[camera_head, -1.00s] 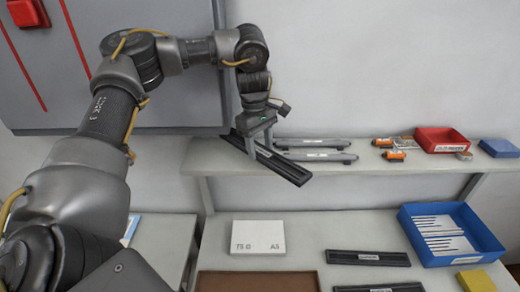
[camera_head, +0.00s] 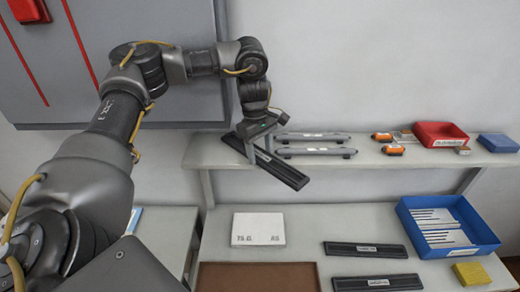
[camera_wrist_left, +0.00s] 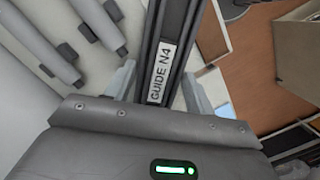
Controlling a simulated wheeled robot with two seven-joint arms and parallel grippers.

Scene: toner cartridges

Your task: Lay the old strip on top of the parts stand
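The old strip (camera_head: 286,173) is a long dark bar, held slantwise at the left part of the parts stand (camera_head: 400,158), a raised grey shelf. Its near end reaches past the shelf's front edge. I cannot tell whether it touches the shelf. My left gripper (camera_head: 259,148) points down with its fingers on both sides of the strip. In the left wrist view the strip (camera_wrist_left: 178,55) bears a label, GUIDE N4, and lies between the fingers (camera_wrist_left: 158,90). My right gripper is not in view.
Two grey cartridges (camera_head: 315,151) lie on the shelf just right of the strip. Orange-ended parts (camera_head: 393,149), a red bin (camera_head: 440,133) and a blue block (camera_head: 499,143) are further right. Below are a white box (camera_head: 258,228), dark strips (camera_head: 366,249) and a blue tray (camera_head: 482,232).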

